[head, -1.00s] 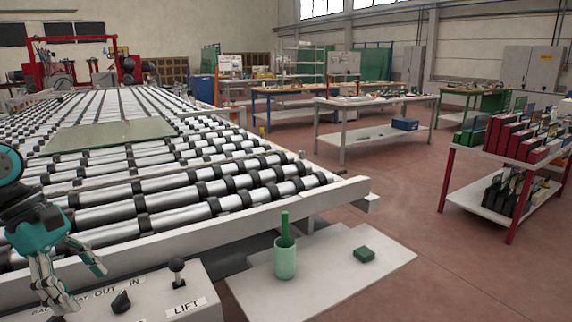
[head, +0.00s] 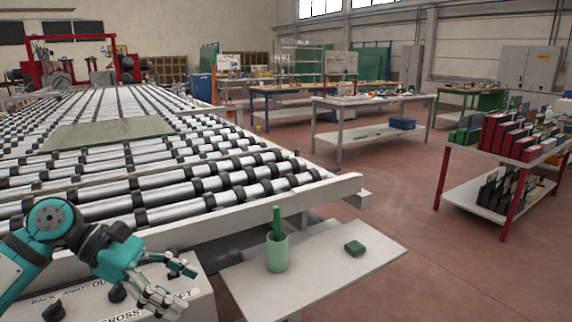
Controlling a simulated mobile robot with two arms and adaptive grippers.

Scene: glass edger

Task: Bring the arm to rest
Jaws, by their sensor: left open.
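My left gripper (head: 172,284) is open and empty in the head view. It hangs over the control panel (head: 200,308) at the lower left, in front of the roller conveyor. It hides part of the panel's lettering and its right-hand controls. A dark knob (head: 116,293) shows on the panel just left of the fingers. My right gripper is not in view.
A green cup (head: 277,254) holding a green stick and a green block (head: 354,248) stand on a pale shelf (head: 315,270) right of the panel. A glass sheet (head: 105,133) lies on the rollers (head: 240,190). A red-legged rack (head: 510,205) stands at right; floor between is clear.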

